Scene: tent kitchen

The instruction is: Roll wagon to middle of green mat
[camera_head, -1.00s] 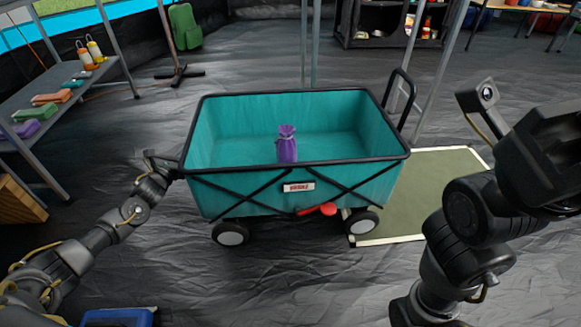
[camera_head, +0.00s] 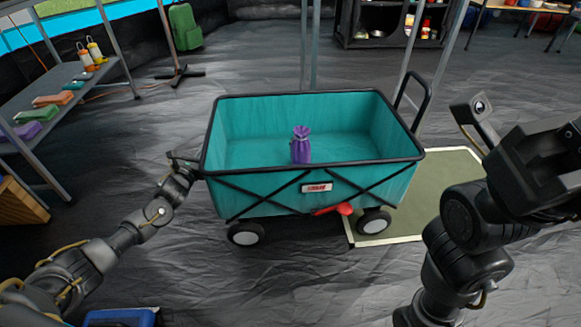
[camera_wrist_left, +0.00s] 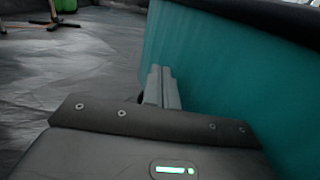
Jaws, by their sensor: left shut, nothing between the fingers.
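The teal wagon (camera_head: 270,190) stands upright with a purple tied bag (camera_head: 301,147) inside. Its right front wheel is at the left edge of the green mat (camera_head: 432,195), and its right end overlaps the mat in the picture. The left front wheel is on the grey floor. My left gripper (camera_head: 196,164) is at the wagon's left end, against or very near its wall. In the left wrist view its shut, empty fingers (camera_wrist_left: 163,85) point along the teal wall (camera_wrist_left: 225,85). My right arm is at the right; I cannot make out its fingers.
A red lever (camera_head: 335,209) is on the wagon's front, and a black handle (camera_head: 418,100) rises at its right end. Grey poles (camera_head: 310,45) stand behind the wagon. A shelf (camera_head: 60,95) with colored items is at the left. A blue box (camera_head: 120,317) is at the bottom.

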